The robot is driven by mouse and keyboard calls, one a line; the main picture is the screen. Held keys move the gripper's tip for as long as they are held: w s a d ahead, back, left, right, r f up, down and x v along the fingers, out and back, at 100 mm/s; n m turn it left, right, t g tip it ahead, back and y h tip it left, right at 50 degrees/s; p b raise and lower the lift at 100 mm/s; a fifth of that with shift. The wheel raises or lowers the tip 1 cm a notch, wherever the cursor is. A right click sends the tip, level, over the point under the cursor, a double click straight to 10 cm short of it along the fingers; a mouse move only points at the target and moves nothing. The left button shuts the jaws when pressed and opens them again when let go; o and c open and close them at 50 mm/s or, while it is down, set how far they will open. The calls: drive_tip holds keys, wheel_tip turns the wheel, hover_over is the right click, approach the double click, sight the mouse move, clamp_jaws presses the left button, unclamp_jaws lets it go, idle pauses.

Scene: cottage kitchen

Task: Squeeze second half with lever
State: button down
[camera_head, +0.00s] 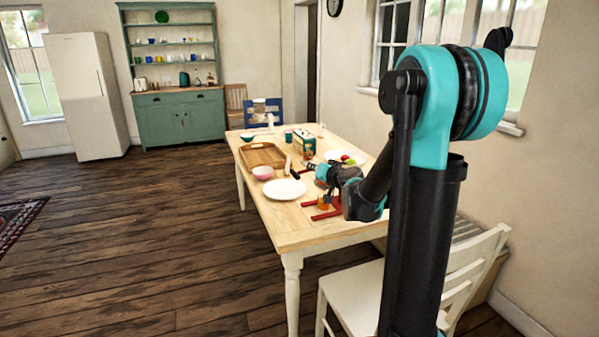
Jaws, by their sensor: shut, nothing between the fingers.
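A red frame (336,204), which looks like the lever press, stands on the near right part of the wooden table (290,229). Something small and orange (324,203) shows within it, too small to tell whether it is a fruit half. My arm covers the upper right of the frame, and I cannot make out the lever. My gripper (311,167) is shut and empty. It points left in the picture, above the table and just beyond the red frame. I cannot tell whether it touches anything.
A white plate (284,191), pink bowl (262,173) and wooden tray (262,155) lie left of my gripper. A plate with fruit (346,157) and a green box (304,143) stand behind. A white chair (352,292) is at the near end.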

drive_tip(key=r+n, duration=0.2)
hover_over(297, 173)
drive_tip(key=d, duration=0.2)
wheel_tip(297, 173, down, 3)
drive_tip(key=shift+s+a+f+g, duration=0.1)
drive_tip(key=shift+s+a+f, duration=0.1)
drive_tip(key=shift+f, duration=0.4)
drive_tip(key=shift+s+a+f+g, duration=0.1)
drive_tip(key=shift+s+a+f, duration=0.1)
drive_tip(key=shift+f, duration=0.35)
drive_tip(key=shift+s+a+f+g, duration=0.1)
drive_tip(key=shift+a+f, duration=0.1)
drive_tip(key=shift+f, duration=0.4)
drive_tip(key=shift+s+a+f+n+h, duration=0.1)
drive_tip(key=shift+a+f+n+h, duration=0.1)
drive_tip(key=shift+f, duration=0.25)
drive_tip(key=shift+a+f+n+h, duration=0.1)
drive_tip(key=shift+f+n, duration=0.1)
drive_tip(key=shift+f, duration=0.2)
